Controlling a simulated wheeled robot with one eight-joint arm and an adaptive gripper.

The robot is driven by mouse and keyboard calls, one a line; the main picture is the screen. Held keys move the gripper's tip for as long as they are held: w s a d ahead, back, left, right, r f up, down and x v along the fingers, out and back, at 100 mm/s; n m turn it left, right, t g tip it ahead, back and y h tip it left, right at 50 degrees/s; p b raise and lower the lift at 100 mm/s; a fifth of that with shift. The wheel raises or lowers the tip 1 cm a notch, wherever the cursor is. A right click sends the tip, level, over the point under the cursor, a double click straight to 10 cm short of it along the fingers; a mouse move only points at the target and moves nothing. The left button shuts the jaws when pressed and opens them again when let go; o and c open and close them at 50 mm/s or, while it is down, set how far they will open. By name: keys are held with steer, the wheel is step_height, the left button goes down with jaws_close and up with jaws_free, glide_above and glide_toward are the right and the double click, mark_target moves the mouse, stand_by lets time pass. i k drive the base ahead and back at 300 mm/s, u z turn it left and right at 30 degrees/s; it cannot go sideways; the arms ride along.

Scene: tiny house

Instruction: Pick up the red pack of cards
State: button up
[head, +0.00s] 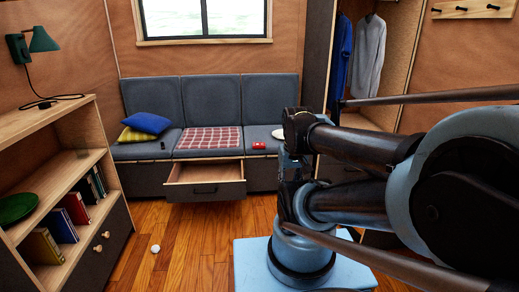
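A small red pack of cards (259,145) lies on the grey sofa seat (256,134), right of the plaid cloth. It shows only in the head view and is small. My arm fills the right side of the picture, with its front links right of the pack and nearer to me. I cannot make out my gripper's fingers; the arm's own links hide that end. Nothing touches the pack as far as I can see.
An open drawer (205,189) juts out below the sofa. A white plate (278,134) lies near the pack; a dark remote (164,145) and pillows (146,123) are at left. A shelf (72,170) lines the left side. A small white ball (155,249) is on the wooden floor.

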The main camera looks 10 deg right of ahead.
mark_target(255, 145)
steer(key=u, duration=0.1)
steer(key=i, duration=1.5)
steer(key=z, duration=0.65)
